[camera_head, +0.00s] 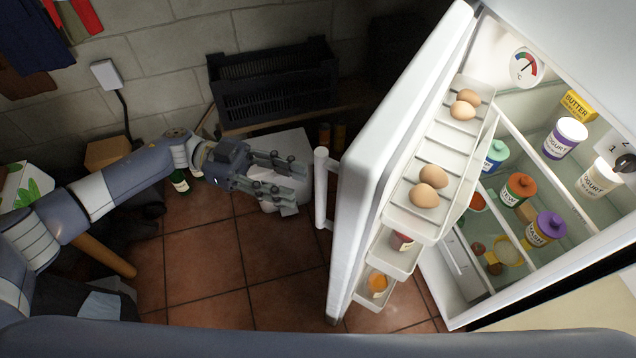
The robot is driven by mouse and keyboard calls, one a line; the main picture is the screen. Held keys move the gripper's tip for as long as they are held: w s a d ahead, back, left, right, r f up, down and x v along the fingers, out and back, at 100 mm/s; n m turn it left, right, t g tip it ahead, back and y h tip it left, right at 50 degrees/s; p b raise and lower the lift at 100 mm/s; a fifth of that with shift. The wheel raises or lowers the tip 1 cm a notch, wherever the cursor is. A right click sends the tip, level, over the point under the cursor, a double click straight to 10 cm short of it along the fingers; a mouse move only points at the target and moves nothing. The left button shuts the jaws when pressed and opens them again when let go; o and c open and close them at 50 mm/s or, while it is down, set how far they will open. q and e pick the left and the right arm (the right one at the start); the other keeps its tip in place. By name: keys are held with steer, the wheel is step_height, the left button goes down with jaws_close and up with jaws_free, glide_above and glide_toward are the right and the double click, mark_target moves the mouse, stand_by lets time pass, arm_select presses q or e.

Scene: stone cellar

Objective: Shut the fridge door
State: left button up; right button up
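The white fridge door (395,95) stands wide open, its outer face and handle (321,188) turned to the left. Its inner shelves hold several eggs (429,185) and small jars. The fridge body (545,301) is at the right, its lit inside showing. My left gripper (295,182) is just left of the handle and points at it. Its fingers are apart, with a gap between them, and they do not clearly touch the handle. My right gripper is not in view.
Inside the fridge are yogurt tubs (565,138), a butter box (577,105) and lidded jars (518,189). A dark crate (272,85) stands by the wall. A green bottle (180,181) is behind my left arm. Tiled floor (285,240) is clear left of the door.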

mark_target(321, 192)
arm_select(q)
steer(key=p+x, duration=0.1)
steer(key=x, duration=0.5)
steer(key=shift+d, duration=0.4)
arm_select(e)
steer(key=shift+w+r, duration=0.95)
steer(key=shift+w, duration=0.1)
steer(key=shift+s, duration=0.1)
arm_select(q)
steer(key=c, duration=0.8)
jaws_close()
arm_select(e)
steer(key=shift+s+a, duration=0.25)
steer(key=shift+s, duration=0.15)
